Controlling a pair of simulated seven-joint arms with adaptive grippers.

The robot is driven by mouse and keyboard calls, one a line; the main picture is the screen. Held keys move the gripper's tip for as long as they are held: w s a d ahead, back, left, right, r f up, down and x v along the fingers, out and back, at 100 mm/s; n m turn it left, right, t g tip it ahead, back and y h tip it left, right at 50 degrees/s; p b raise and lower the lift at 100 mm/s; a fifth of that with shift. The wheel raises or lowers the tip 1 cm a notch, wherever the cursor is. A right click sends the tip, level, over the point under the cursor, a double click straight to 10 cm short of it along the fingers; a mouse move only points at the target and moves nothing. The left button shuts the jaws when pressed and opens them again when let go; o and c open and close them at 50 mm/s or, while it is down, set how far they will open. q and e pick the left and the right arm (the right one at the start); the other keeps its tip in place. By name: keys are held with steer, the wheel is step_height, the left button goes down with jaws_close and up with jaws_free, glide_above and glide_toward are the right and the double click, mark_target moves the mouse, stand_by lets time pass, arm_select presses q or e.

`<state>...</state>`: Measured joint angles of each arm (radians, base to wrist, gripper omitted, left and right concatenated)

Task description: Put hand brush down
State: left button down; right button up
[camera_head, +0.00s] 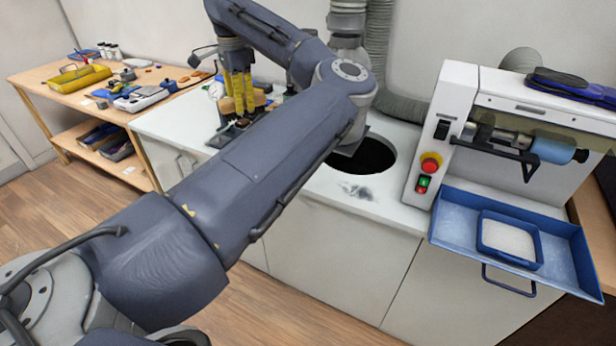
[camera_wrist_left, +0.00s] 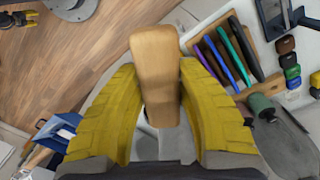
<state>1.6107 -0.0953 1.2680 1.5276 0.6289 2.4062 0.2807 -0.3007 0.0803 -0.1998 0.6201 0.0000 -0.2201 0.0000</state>
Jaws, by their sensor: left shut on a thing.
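The hand brush (camera_wrist_left: 157,50) shows in the left wrist view as a pale wooden block between two yellow fingers. My left gripper (camera_head: 240,106) is shut on it, pointing down over the back left of the white worktop. The bristles are hidden, and I cannot tell whether the brush touches the worktop. What looks like my right gripper (camera_wrist_left: 17,18) shows small at the top left of the left wrist view, too cut off to judge its fingers.
A rack of colored-handled tools (camera_wrist_left: 228,52) lies close to the brush. A round opening (camera_head: 366,157) is in the white worktop (camera_head: 305,178). A machine (camera_head: 440,125) with a blue tray (camera_head: 455,225) stands right. A wooden table (camera_head: 50,80) with a yellow bin (camera_head: 80,78) stands left.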

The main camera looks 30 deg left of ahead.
arm_select(q)
steer(key=w+d+f+m, duration=0.4)
steer(key=w+d+m, duration=0.1)
steer(key=w, duration=0.3)
steer(key=w+d+f+m, duration=0.4)
steer(key=w+d+m, duration=0.2)
steer(key=w, duration=0.2)
steer(key=f, duration=1.9)
steer(key=shift+s+a+f, duration=0.1)
steer(key=shift+s+f, duration=0.2)
steer(key=shift+f, duration=0.15)
steer(key=c, duration=1)
jaws_free()
step_height(320, 180, up, 12)
steer(key=shift+r, duration=0.2)
